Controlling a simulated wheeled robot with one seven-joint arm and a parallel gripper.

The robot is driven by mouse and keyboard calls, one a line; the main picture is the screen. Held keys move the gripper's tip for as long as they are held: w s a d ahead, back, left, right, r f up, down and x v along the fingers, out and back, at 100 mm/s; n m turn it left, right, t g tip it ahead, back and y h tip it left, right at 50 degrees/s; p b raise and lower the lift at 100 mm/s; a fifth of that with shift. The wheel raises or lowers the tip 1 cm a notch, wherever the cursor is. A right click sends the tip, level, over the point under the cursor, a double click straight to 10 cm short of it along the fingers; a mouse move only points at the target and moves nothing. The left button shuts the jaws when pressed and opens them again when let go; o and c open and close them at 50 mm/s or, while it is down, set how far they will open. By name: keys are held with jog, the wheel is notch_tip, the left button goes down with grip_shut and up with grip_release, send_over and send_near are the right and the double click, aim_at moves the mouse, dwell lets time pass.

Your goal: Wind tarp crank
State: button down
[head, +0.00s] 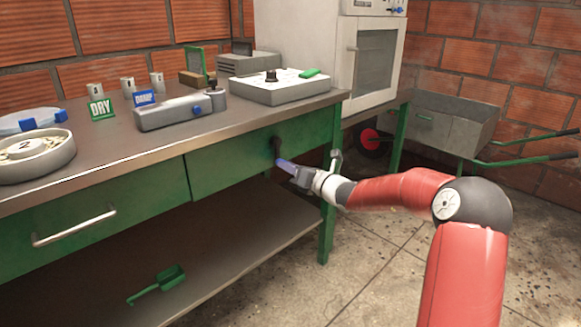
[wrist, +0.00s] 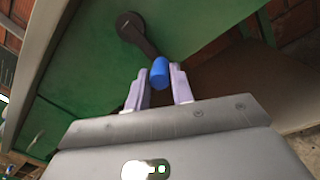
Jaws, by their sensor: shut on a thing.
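The crank has a dark arm (head: 277,148) on the green front of the bench, below its right part. In the wrist view, the dark crank arm (wrist: 143,38) runs from a round hub down to a blue handle (wrist: 159,72). My gripper (head: 288,167) reaches the crank from the right. In the wrist view, my gripper (wrist: 159,85) has its two pale fingers on either side of the blue handle and is shut on it. The handle's lower end is between the fingers. No tarp can be made out in either view.
The bench top (head: 130,150) holds a grey device, a flat scale-like box and DRY and DAMP signs. A drawer handle (head: 75,228) sticks out at left. A green scoop (head: 160,284) lies on the lower shelf. A wheelbarrow (head: 440,120) stands at right. The floor in front is clear.

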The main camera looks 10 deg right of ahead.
jog(key=shift+f, duration=0.1)
jog(key=c, duration=1.2)
grip_release()
jog(key=v, duration=0.7)
jog(key=shift+s+d, duration=0.25)
jog(key=shift+s, duration=0.05)
